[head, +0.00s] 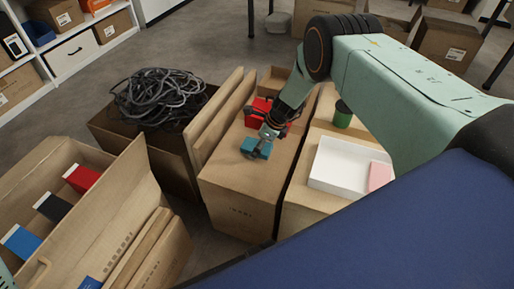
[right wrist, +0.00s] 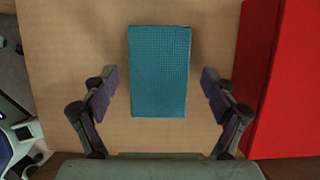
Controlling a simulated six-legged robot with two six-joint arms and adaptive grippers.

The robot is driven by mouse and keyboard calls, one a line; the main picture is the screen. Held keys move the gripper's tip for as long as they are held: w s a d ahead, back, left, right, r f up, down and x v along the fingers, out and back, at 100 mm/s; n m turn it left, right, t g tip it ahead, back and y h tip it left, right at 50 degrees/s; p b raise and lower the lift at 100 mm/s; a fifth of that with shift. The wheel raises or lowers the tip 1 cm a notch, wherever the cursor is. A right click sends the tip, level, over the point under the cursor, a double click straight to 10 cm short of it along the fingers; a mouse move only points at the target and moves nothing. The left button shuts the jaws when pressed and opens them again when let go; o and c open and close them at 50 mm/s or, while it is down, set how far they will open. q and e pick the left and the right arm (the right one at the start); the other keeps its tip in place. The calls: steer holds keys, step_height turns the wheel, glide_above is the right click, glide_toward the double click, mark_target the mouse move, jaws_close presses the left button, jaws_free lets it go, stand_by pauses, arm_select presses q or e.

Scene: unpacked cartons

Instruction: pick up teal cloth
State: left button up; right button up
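The teal cloth (head: 252,149) is a small folded rectangle lying flat on top of a closed carton (head: 234,178). In the right wrist view the cloth (right wrist: 158,70) lies upright in the picture, centred between the fingers. My right gripper (head: 262,143) is over the cloth, and in the head view it hides part of it. In the right wrist view my right gripper (right wrist: 158,92) is open, with one finger on each side of the cloth and a gap on both sides.
A red box (right wrist: 284,80) lies close to the right finger; the head view shows it behind the gripper (head: 258,112). A white tray (head: 335,165) with a pink item and a green cup (head: 342,118) stand on the right carton. Cables (head: 160,97) fill an open carton to the left.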

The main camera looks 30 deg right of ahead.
steer(key=c, duration=1)
